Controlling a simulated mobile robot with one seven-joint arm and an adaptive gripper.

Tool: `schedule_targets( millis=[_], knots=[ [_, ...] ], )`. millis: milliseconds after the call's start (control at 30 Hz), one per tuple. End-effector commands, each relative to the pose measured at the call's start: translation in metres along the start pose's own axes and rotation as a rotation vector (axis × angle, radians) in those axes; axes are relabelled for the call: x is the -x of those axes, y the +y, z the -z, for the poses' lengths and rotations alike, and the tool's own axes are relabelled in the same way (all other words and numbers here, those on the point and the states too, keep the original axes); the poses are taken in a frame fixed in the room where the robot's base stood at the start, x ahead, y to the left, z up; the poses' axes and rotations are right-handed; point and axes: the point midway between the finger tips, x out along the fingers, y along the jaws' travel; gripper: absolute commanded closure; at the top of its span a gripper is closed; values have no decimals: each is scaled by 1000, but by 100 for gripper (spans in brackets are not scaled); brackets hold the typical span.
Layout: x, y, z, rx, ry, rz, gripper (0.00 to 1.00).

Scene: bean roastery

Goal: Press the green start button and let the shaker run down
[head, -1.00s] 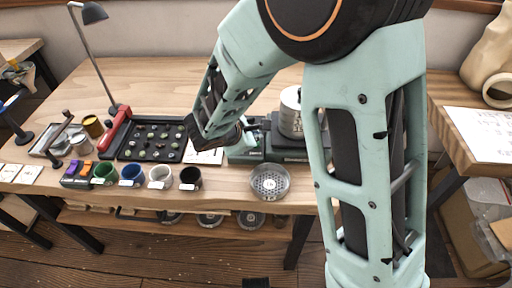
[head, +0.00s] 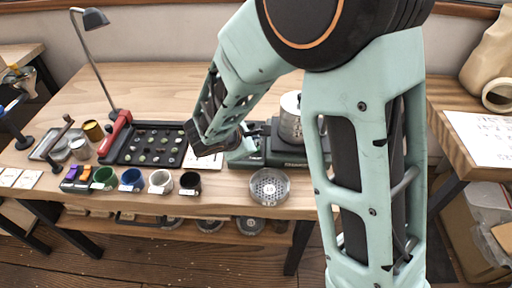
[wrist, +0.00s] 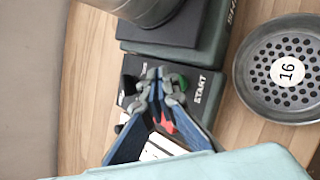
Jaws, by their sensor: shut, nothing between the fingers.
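The shaker is a metal cylinder (head: 291,122) on a dark green base (head: 285,152) on the workbench; its lower part also shows at the top of the wrist view (wrist: 150,10). In the wrist view a control box (wrist: 212,82) with a START label joins the base. The green start button (wrist: 181,80) shows as a curved edge beside the label, partly hidden by my fingertips. My gripper (wrist: 160,78) is shut and empty, its tips over the button area. I cannot tell whether they touch the button. In the head view the wrist mostly hides the gripper.
A round perforated pan (wrist: 285,70) marked 16 sits beside the control box. In the head view a dark tray of samples (head: 147,146) and several coloured cups, including a black one (head: 190,182), stand to the left. A lamp (head: 95,18) rises at the back left.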

Motion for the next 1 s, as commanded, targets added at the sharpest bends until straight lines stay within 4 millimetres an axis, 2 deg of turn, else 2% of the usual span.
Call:
schedule_targets(
  millis=[1000],
  knots=[
    [-6, -4, 4, 0, 0, 0, 100]
  ],
)
